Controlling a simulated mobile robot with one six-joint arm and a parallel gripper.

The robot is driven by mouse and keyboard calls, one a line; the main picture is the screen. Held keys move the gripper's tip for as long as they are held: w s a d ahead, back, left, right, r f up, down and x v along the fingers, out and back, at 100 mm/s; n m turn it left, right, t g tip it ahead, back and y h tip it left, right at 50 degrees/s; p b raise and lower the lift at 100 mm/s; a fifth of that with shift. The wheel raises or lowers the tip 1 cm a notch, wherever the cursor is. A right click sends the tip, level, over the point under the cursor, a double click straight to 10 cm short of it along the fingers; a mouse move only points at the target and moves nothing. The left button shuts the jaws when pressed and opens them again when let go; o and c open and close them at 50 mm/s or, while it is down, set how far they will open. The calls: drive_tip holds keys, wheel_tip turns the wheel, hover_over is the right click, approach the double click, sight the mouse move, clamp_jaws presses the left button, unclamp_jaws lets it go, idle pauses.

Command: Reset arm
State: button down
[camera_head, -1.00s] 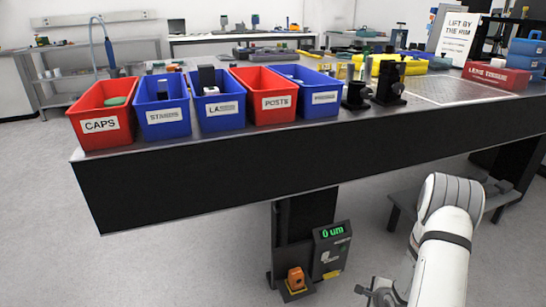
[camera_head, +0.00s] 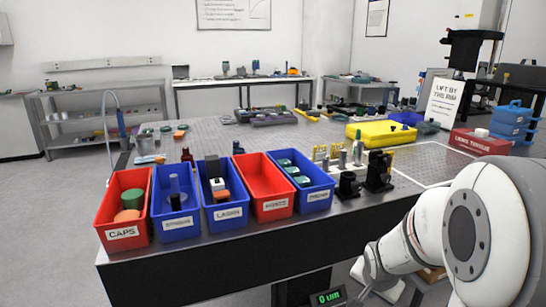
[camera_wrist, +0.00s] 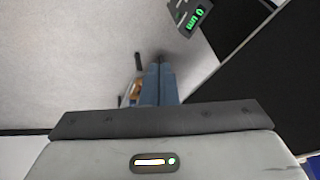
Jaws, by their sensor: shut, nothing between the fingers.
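My arm (camera_head: 470,225) reaches into the lower right of the head view, in front of the table's near edge. Its far end dips toward the bottom edge there, and I cannot make out the fingers in that view. In the wrist view my gripper (camera_wrist: 159,68) points down over the grey floor, its two fingers together with nothing between them. A small orange object (camera_wrist: 133,92) shows beside the fingers, partly hidden by them. A device with a green readout (camera_wrist: 190,15) is at the top, and shows low in the head view too (camera_head: 328,298).
A dark-edged table (camera_head: 190,275) fills the middle. Red and blue bins stand along its front, including CAPS (camera_head: 123,233) and LASER (camera_head: 229,213). Black mounts (camera_head: 379,170), a yellow tray (camera_head: 382,133) and a red box (camera_head: 480,143) stand farther right. Floor at left is clear.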

drive_tip(key=s+a+r+n+g+p, duration=0.1)
drive_tip(key=s+a+r+n+p, duration=0.3)
drive_tip(key=s+r, duration=0.4)
drive_tip(key=s+a+r+n+g+y+p, duration=0.1)
drive_tip(key=s+a+r+n+p, duration=0.3)
drive_tip(key=s+r, duration=0.5)
wheel_tip(320, 180, up, 5)
drive_tip(key=shift+a+r+n+y+p, duration=0.1)
drive_tip(key=shift+a+n+y+p, duration=0.3)
drive_tip(key=shift+p, duration=0.8)
drive_tip(key=shift+a, duration=0.1)
